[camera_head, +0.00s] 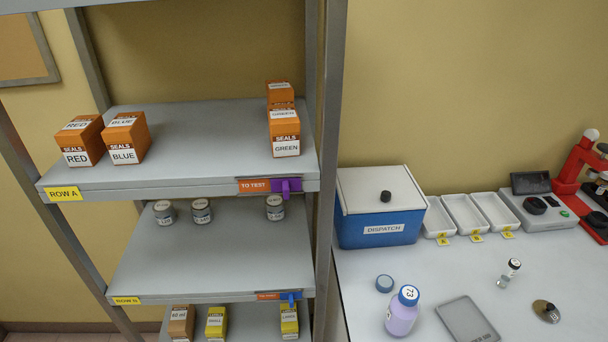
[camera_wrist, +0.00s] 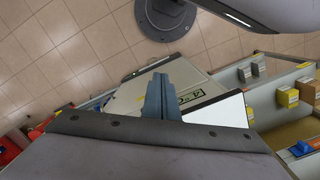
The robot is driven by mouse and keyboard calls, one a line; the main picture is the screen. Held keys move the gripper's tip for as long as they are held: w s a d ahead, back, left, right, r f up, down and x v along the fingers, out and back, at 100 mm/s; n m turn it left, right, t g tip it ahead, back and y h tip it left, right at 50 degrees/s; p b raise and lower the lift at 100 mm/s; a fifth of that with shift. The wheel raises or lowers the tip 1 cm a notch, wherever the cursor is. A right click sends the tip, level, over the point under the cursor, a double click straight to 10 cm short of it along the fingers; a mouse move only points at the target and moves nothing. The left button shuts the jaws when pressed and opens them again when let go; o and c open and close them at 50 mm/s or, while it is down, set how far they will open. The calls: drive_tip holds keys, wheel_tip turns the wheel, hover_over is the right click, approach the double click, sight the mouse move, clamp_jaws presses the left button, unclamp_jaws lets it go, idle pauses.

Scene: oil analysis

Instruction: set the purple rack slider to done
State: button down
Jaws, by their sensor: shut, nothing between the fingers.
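The purple rack slider (camera_head: 287,187) sits on the front edge of the upper shelf, at its right end. An orange TO TEST label (camera_head: 255,185) shows just left of it. I cannot read any wording behind or beside the slider on its right. My gripper (camera_wrist: 158,82) shows only in the wrist view, with its blue-grey fingers together and empty. It is apart from the purple slider, which I cannot make out in the wrist view.
A blue slider (camera_head: 290,297) sits on the lower shelf edge. Orange SEALS boxes (camera_head: 124,138) stand on the upper shelf and small jars (camera_head: 201,210) below. Right of the rack post (camera_head: 330,150), the bench holds a blue dispatch box (camera_head: 380,229) and a purple bottle (camera_head: 402,315).

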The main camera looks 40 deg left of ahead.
drive_tip(key=w+a+r+n+t+y+p, duration=0.1)
drive_tip(key=w+a+r+p, duration=0.1)
drive_tip(key=w+a+r, duration=0.45)
drive_tip(key=w+a+r+n+t+y+p, duration=0.15)
drive_tip(key=w+a+r, duration=0.25)
drive_tip(key=a+r, duration=0.55)
drive_tip(key=w+a+r+n+y+p, duration=0.15)
drive_tip(key=w+a+r, duration=0.3)
drive_tip(key=a, duration=0.65)
drive_tip(key=w+a+r+n+y, duration=0.1)
drive_tip(key=a+r+y, duration=0.1)
drive_tip(key=a+r, duration=0.35)
drive_tip(key=w+a+r+y, duration=0.1)
drive_tip(key=a+r, duration=0.2)
drive_tip(key=r, duration=0.6)
drive_tip(key=s+r+n+g, duration=0.2)
drive_tip(key=s+r+n, duration=0.1)
drive_tip(key=s, duration=0.3)
drive_tip(key=shift+s+d+r+y, duration=0.25)
drive_tip(key=shift+r+y, duration=0.05)
drive_tip(key=shift+r, duration=0.4)
drive_tip(key=shift+g, duration=0.25)
